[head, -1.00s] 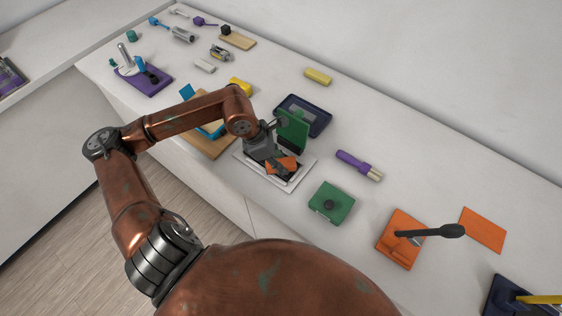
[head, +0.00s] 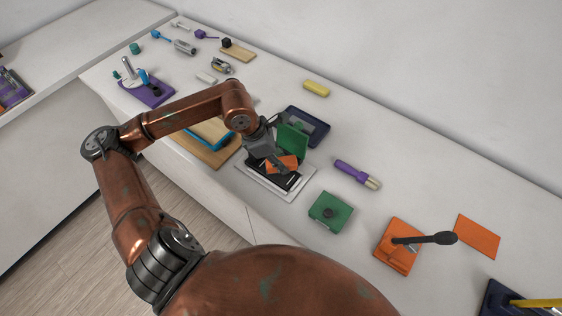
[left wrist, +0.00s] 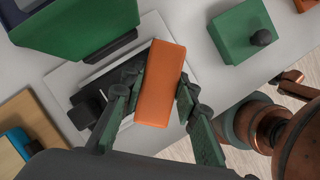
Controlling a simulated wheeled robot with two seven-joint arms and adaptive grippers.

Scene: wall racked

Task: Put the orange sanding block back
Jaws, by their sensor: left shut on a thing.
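The orange sanding block (head: 280,165) is between the fingers of my left gripper (head: 277,161). In the left wrist view, the block (left wrist: 162,82) lies lengthwise between the two dark fingers of the left gripper (left wrist: 160,100), which are shut on its sides. Below it is a black piece (head: 288,182) on a pale flat plate (head: 292,196). The gap between block and black piece is hard to judge. An orange flat sheet (head: 477,236) lies at the right. My right gripper is not in view.
A green upright panel (head: 292,139) stands close behind the gripper, with a dark blue tray (head: 318,128) beyond. A green block with a black knob (head: 328,214), a purple-handled tool (head: 352,172) and an orange base with a black-ended lever (head: 398,248) lie to the right.

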